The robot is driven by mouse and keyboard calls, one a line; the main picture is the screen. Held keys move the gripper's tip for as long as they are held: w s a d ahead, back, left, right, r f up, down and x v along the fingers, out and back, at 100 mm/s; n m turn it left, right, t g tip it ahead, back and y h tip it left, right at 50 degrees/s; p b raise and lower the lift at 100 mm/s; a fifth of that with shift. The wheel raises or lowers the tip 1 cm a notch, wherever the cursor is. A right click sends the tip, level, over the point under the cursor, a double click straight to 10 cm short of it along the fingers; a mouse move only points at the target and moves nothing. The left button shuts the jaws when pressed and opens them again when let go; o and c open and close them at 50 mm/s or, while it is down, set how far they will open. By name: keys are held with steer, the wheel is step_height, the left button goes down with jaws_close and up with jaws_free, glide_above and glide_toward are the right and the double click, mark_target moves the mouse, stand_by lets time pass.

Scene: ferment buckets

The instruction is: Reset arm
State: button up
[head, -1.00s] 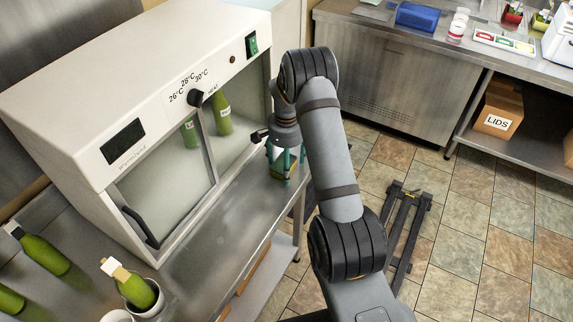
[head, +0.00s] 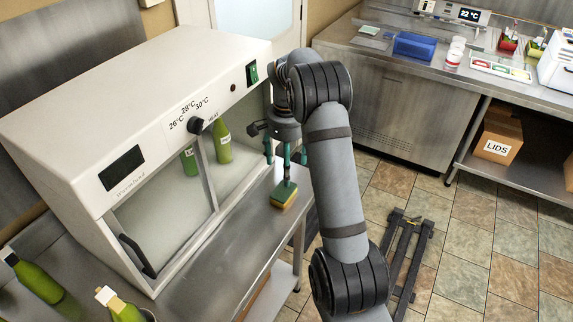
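My gripper (head: 286,165) hangs from my arm near the right front corner of the incubator, over the steel bench. Its teal fingers are spread apart and it looks open and empty. A yellow and green sponge (head: 284,195) lies on the bench just below the fingers; in this view one fingertip overlaps it, and I cannot tell whether they touch. My arm links cross the middle of the view.
The white incubator (head: 150,95) stands on the steel bench (head: 225,250) at left, with green bottles (head: 222,143) behind its glass. More bottles (head: 38,280) stand at lower left. A rear counter (head: 400,60) holds a blue box (head: 414,46). A LIDS carton (head: 498,137) sits beneath.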

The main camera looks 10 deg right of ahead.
mark_target(286, 192)
steer(key=shift+r, duration=0.2)
steer(key=shift+f, duration=0.1)
step_height(286, 192, down, 12)
steer(key=shift+f+p, duration=0.2)
steer(key=shift+p, duration=0.25)
steer(key=shift+r, duration=1.35)
